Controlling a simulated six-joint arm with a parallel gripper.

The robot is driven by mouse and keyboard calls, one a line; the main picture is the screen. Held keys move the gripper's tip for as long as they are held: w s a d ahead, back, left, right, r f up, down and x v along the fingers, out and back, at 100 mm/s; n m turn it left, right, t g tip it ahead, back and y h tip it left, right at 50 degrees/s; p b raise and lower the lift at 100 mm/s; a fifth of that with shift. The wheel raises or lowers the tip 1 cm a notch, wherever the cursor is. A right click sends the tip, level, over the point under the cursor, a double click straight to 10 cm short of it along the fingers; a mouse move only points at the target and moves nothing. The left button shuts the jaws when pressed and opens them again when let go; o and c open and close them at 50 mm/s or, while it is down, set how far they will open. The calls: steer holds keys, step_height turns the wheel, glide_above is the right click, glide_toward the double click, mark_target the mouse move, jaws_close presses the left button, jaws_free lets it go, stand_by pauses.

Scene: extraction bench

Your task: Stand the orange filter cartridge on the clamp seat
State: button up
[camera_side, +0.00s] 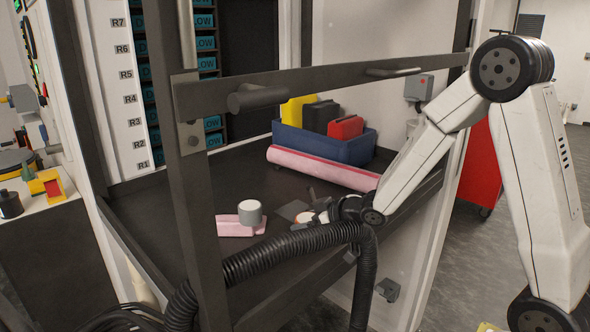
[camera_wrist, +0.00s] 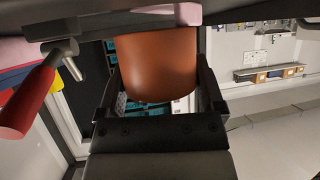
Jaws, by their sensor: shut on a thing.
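The orange filter cartridge (camera_wrist: 158,68) fills the space between my jaws in the wrist view. My gripper (camera_wrist: 155,90) is shut on it, one finger along each side. A toggle clamp with a red handle (camera_wrist: 28,103) is close beside my gripper at the left of the wrist view. The clamp seat is not clearly visible; I cannot tell whether the cartridge touches it.
A grey cylinder with a white top (camera_side: 250,212) stands by a folded pink cloth (camera_side: 232,228). A pink roll (camera_side: 322,169) lies before a blue bin (camera_side: 325,144). A black hose (camera_side: 290,246) and the dark frame bar (camera_side: 300,83) cross in front of the bench.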

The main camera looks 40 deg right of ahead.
mark_target(319, 235)
steer(key=shift+f, duration=0.3)
steer(key=shift+f, duration=1.85)
steer(key=shift+f, duration=0.2)
steer(key=o, duration=1.1)
steer(key=shift+c, duration=0.2)
steer(key=shift+s, duration=0.15)
steer(key=shift+v, duration=3.8)
